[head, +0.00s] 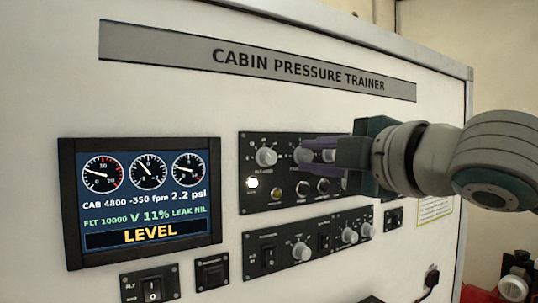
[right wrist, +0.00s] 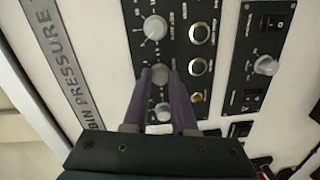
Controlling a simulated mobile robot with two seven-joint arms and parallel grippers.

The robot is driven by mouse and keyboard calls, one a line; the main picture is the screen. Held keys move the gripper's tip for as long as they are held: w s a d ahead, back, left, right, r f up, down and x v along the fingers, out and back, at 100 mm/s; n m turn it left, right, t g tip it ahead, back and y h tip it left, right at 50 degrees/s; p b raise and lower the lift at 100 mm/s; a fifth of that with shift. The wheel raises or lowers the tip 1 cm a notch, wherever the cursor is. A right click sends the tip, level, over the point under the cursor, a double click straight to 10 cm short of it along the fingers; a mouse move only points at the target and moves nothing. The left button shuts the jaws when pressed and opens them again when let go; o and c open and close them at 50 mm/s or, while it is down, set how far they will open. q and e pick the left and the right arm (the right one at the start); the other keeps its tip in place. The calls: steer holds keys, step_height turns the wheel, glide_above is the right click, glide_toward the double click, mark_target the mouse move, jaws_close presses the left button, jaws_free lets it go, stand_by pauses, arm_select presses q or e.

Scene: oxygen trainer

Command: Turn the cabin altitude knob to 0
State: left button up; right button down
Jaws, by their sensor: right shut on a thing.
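My right gripper (head: 306,150) reaches in from the right to the upper row of the black control panel. Its two purple fingers (right wrist: 160,80) are shut on the middle round grey knob (right wrist: 160,74), one finger on each side. That knob also shows at the fingertips in the head view (head: 302,156). Its label is too small to read, so I cannot confirm that it is the cabin altitude knob or tell its setting. A left knob (head: 266,156) and a right knob (right wrist: 155,27) flank it. My left gripper is not in view.
The screen (head: 150,195) reads CAB 4800, -550 fpm, 2.2 psi, FLT 10000 and LEVEL. Below the knobs are a lit white lamp (head: 252,182), a yellow button (head: 277,194) and dark round buttons. A lower panel (head: 285,258) holds switches and more knobs.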

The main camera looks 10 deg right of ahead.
steer(key=c, duration=0.7)
jaws_free()
steer(key=shift+s, duration=0.1)
steer(key=shift+s+d+f+b, duration=0.1)
steer(key=shift+s+d+b, duration=0.05)
steer(key=shift+s+b, duration=0.15)
steer(key=b+v, duration=0.5)
steer(key=v, duration=0.4)
